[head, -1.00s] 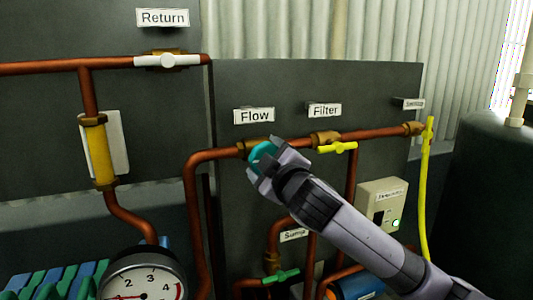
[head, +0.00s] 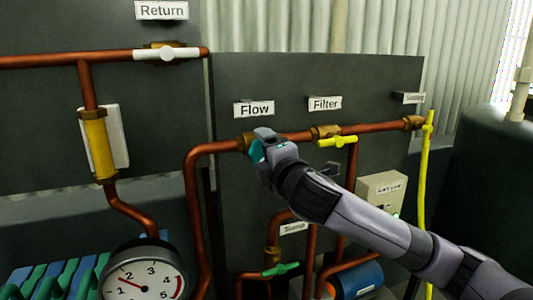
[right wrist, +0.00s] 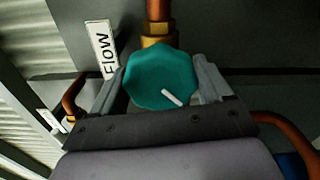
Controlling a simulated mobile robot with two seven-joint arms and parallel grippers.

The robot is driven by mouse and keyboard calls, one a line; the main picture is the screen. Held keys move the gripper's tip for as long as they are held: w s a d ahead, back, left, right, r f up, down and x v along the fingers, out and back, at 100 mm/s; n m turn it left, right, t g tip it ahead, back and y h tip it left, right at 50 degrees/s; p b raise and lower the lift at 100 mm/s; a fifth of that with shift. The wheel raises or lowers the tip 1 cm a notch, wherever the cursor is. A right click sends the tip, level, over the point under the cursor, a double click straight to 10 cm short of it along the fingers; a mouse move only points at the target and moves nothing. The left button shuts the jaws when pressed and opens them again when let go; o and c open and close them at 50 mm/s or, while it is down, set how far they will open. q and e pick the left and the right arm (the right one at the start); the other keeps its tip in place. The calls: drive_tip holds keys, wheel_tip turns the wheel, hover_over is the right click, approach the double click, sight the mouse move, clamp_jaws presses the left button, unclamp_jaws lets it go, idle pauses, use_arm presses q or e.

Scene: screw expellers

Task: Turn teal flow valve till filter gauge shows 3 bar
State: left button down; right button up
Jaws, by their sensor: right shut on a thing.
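The teal flow valve knob (head: 255,151) sits on the copper pipe below the "Flow" label (head: 254,109). My right gripper (head: 262,150) is shut on it and hides much of it in the head view. In the right wrist view the round, many-sided knob (right wrist: 160,72) sits between the two fingers (right wrist: 164,85), its white mark pointing to the lower right. A round gauge (head: 142,278) shows at the bottom left, cut by the frame edge. Its red needle points up-left, between 1 and 2. No label on it is visible. My left gripper is not in view.
A yellow-handled valve (head: 337,141) is just right of my gripper, under the "Filter" label (head: 324,103). A white-handled valve (head: 167,54) is at upper left, a green-handled valve (head: 280,270) below. A control box (head: 381,196) stands behind my arm.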

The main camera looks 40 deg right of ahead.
drive_tip(key=shift+n, duration=0.5)
drive_tip(key=o, duration=1)
drive_tip(key=shift+s, duration=0.1)
drive_tip(key=shift+b+v, duration=0.75)
drive_tip(key=shift+v, duration=2.8)
